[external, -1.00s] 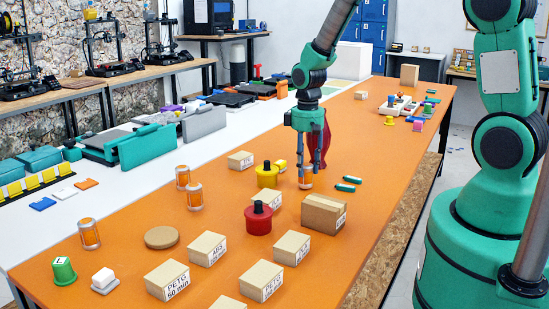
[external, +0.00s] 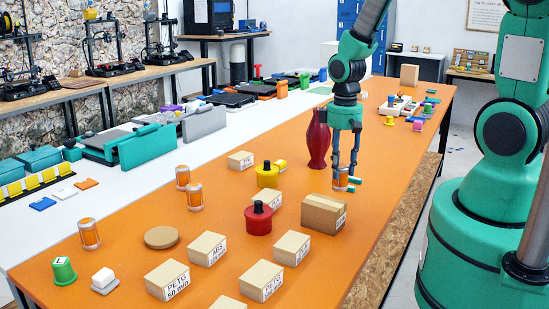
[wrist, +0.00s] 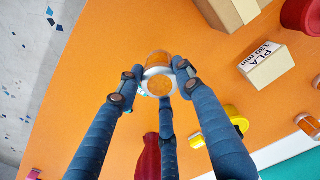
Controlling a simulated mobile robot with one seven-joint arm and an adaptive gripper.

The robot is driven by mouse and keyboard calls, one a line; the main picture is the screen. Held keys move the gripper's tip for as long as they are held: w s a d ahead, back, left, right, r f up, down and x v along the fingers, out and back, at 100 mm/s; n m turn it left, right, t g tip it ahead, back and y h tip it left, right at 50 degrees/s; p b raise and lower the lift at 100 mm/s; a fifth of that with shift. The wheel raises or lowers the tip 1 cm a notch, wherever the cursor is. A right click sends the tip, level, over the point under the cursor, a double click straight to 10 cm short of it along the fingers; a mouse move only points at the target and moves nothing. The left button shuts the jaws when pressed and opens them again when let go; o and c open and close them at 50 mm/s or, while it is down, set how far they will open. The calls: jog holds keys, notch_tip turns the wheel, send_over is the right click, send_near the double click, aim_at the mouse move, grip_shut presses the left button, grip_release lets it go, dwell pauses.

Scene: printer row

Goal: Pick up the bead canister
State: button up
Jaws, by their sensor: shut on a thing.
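A bead canister (external: 341,179) with orange beads and pale ends is between the fingers of my gripper (external: 346,178) over the right part of the orange table. In the wrist view, the fingers (wrist: 157,83) close around the canister (wrist: 158,74) and touch its sides. I cannot tell its exact height above the table. Several similar canisters stand elsewhere: two close together at centre left (external: 182,177) (external: 194,197), and one near the left edge (external: 89,233).
A dark red vase (external: 317,140) stands left of my gripper. A brown box (external: 324,213) is in front of it, with red (external: 258,219) and yellow (external: 267,176) containers further left.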

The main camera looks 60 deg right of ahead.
jog(key=shift+s+a+r, duration=0.1)
jog(key=shift+s+a, duration=0.1)
jog(key=shift+s, duration=0.35)
jog(key=shift+s+a, duration=0.15)
jog(key=shift+s, duration=0.4)
jog(key=shift+r, duration=0.15)
jog(key=shift+r, duration=0.25)
notch_tip(320, 180, up, 7)
jog(key=shift+f, duration=0.15)
jog(key=w+a+n+p, duration=0.1)
jog(key=w+a+n, duration=0.6)
jog(key=w+a, duration=0.55)
jog(key=w+a+n+p, duration=0.1)
jog(key=w+a+n, duration=0.3)
jog(key=a, duration=0.8)
jog(key=w+a+n, duration=0.2)
jog(key=a+n, duration=0.3)
jog(key=a, duration=0.6)
notch_tip(320, 180, down, 5)
jog(key=shift+s+a+f, duration=0.1)
jog(key=shift+s+a, duration=0.05)
